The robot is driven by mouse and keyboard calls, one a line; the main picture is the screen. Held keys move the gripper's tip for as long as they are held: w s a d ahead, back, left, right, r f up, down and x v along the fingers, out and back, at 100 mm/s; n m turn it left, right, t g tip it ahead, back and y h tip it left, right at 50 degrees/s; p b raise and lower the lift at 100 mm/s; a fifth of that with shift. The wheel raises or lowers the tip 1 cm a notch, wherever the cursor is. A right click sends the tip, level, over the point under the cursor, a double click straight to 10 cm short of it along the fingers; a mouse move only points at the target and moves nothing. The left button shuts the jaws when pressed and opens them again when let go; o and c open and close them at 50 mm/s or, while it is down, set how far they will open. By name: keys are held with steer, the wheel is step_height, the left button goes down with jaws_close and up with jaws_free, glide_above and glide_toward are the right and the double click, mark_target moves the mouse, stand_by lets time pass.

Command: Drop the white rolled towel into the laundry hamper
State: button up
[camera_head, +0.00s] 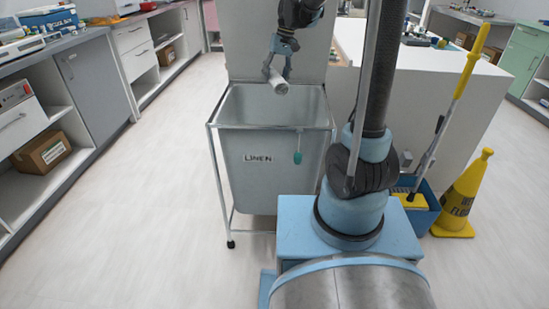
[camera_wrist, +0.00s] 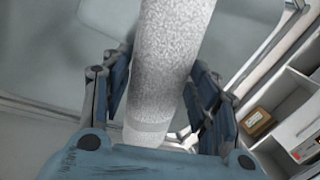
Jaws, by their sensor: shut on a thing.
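The white rolled towel (camera_head: 278,82) is held in my gripper (camera_head: 279,72), above the opening of the laundry hamper (camera_head: 249,165). The hamper is a grey bin in a metal frame, labelled LINEN, with a teal tag hanging at its front. In the wrist view the towel (camera_wrist: 165,70) runs lengthwise between the two blue fingers of my gripper (camera_wrist: 162,95), which are shut on it. The hamper's pale inside lies behind the towel there. The bottom of the hamper is hidden in the head view.
Counters with open shelves (camera_head: 80,90) line the left. A white island (camera_head: 440,110) stands on the right, with a blue mop bucket (camera_head: 416,209) and a yellow floor sign (camera_head: 463,199) before it. The floor (camera_head: 130,220) left of the hamper is clear.

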steer(key=shift+w+d+f, duration=0.1)
steer(key=shift+w+d, duration=0.1)
steer(key=shift+d, duration=0.4)
steer(key=shift+d+x, duration=0.2)
steer(key=shift+x, duration=0.75)
steer(key=shift+d+x, duration=0.2)
steer(key=shift+x, duration=0.75)
steer(key=shift+d+x, duration=0.25)
steer(key=shift+x, duration=0.65)
steer(key=shift+w+f, duration=0.15)
steer(key=shift+f, duration=0.05)
steer(key=o, duration=1.2)
steer(key=shift+r, duration=0.1)
steer(key=v, duration=1.1)
steer(key=shift+d+r, duration=0.15)
steer(key=shift+r, duration=0.2)
